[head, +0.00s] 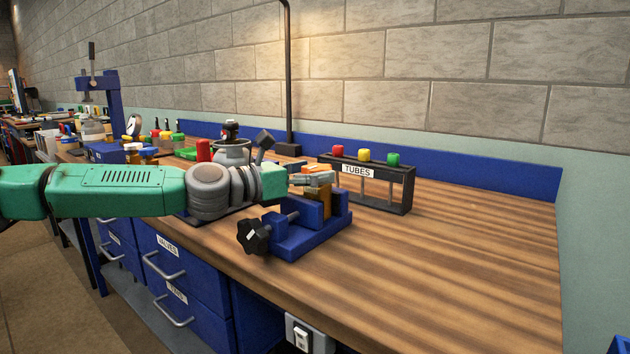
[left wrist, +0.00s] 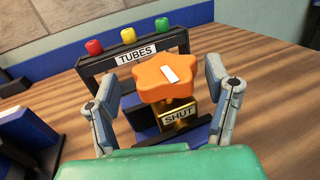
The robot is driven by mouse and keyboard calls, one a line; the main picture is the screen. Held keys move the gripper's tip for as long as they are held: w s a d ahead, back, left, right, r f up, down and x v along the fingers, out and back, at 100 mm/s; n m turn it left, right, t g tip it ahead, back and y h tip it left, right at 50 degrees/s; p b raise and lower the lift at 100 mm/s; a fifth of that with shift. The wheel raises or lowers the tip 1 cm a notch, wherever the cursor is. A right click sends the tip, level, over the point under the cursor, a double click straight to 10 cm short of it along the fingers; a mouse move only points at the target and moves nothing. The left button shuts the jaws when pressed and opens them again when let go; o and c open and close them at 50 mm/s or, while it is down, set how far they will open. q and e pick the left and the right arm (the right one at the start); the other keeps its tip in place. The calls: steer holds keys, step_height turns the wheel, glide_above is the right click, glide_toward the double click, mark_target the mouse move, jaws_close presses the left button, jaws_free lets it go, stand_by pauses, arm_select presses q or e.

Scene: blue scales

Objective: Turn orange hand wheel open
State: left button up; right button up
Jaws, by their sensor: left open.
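The orange hand wheel (left wrist: 150,84) is a lobed knob with a white mark on top, in the middle of the left wrist view. It sits above a brass valve body (left wrist: 178,110) with a plate reading SHUT. In the head view the valve body (head: 318,203) is clamped in a blue vise (head: 308,238), and my gripper mostly hides the wheel. My left gripper (head: 316,179) is over the valve. Its open fingers stand on either side of the wheel, with a visible gap at each side in the left wrist view. My right gripper is not in view.
A black TUBES rack (head: 400,185) with red, yellow and green caps stands close behind the vise. The vise's black handle knob (head: 253,237) sticks out over the front edge. The wooden bench (head: 460,260) is clear to the right. Tools and jars crowd the left.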

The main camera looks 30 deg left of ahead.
arm_select(q)
steer(key=shift+w, duration=0.2)
steer(key=shift+d+r, duration=0.1)
steer(key=shift+d, duration=0.4)
steer(key=c, duration=1.2)
steer(key=shift+a, duration=0.15)
